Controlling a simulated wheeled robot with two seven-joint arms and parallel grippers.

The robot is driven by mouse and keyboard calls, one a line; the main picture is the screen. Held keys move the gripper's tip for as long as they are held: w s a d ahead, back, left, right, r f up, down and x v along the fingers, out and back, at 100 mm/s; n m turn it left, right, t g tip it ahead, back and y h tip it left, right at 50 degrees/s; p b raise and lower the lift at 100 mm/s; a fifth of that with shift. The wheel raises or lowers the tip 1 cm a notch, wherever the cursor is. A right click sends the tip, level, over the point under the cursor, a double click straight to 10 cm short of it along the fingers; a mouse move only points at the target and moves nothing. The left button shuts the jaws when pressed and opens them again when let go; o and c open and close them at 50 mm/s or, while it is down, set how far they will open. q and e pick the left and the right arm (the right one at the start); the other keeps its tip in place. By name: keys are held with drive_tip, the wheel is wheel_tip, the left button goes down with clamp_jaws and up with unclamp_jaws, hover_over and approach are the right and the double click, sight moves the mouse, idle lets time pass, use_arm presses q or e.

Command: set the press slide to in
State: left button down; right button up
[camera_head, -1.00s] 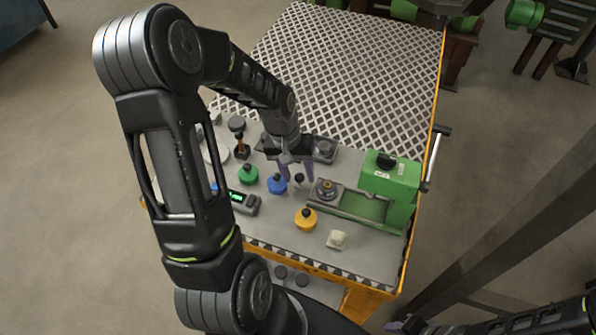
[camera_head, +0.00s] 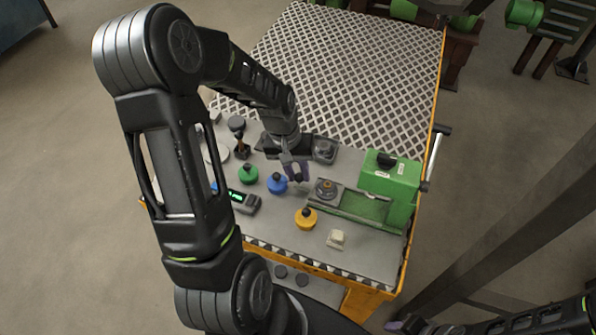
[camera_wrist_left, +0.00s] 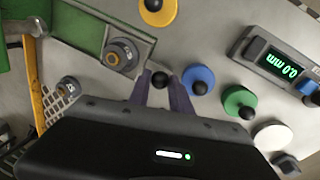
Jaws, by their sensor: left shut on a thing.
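The press is a green block (camera_head: 388,190) with a green bed at the right of the bench. Its grey slide (camera_head: 326,188) carries a round die with a brass-coloured centre and sits out on the left, clear of the block. In the left wrist view the slide and die (camera_wrist_left: 121,55) show at upper left. A black ball knob (camera_wrist_left: 160,80) is at the slide's near end. My left gripper (camera_head: 297,173) is shut on this knob, with a purple finger on each side. My right gripper (camera_head: 402,325) shows only partly at the bottom edge.
Blue (camera_head: 277,183), green (camera_head: 249,174) and yellow (camera_head: 306,218) round pieces with black knobs stand near the slide. A display reading 0.0 mm (camera_wrist_left: 282,58) lies to the left in the head view. A pale block (camera_head: 337,239) sits at the front.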

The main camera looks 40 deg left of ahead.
sight(327, 184)
use_arm(q)
drive_tip(key=shift+d, duration=0.1)
idle(0.7)
drive_tip(key=d, duration=0.2)
drive_tip(key=w+d+b, duration=0.1)
drive_tip(key=d, duration=0.1)
drive_tip(key=w+d, duration=0.1)
drive_tip(key=d, duration=0.2)
drive_tip(key=shift+w+d+b, duration=0.1)
drive_tip(key=shift+w+b, duration=0.1)
drive_tip(key=shift+b, duration=0.15)
drive_tip(key=c, duration=1.2)
unclamp_jaws()
drive_tip(key=shift+s+a+r+b, duration=0.15)
drive_tip(key=shift+a+r, duration=0.1)
drive_tip(key=shift+r, duration=1.05)
drive_tip(key=shift+s+a+r+b, duration=0.1)
drive_tip(key=shift+a+r, duration=0.15)
drive_tip(key=shift+r, duration=1)
drive_tip(key=shift+s+a+r+b, duration=0.15)
drive_tip(key=shift+a+r, duration=0.1)
drive_tip(key=shift+r, duration=1.05)
